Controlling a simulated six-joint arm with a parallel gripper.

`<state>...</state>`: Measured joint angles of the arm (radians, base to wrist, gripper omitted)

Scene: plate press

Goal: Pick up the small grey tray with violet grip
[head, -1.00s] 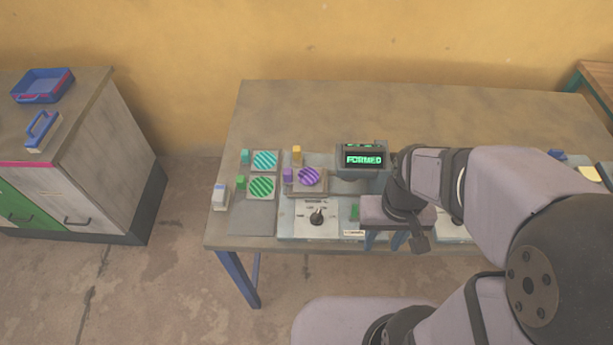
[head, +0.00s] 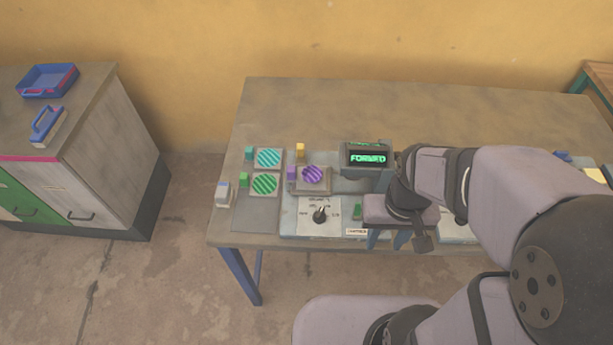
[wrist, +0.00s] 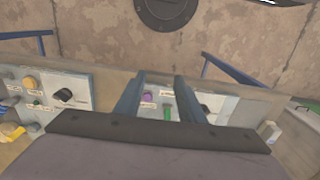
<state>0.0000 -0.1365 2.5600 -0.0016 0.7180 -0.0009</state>
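The small grey tray (head: 325,187) lies on the left part of the press, with its violet grip (head: 292,173) at its left side. A violet striped disc (head: 313,174) lies on it. My gripper (head: 388,241) is to the right of the tray and nearer the table's front edge, apart from it. In the wrist view its two blue fingers (wrist: 160,80) stand apart with nothing held between them. The tray cannot be made out in the wrist view.
The press display (head: 368,158) reads FORMED, right of the tray. A dial (head: 320,215) and a green button (head: 357,212) are in front. Two trays with teal (head: 268,157) and green (head: 265,184) discs lie left. A yellow block (head: 300,150) stands behind. The table's back is clear.

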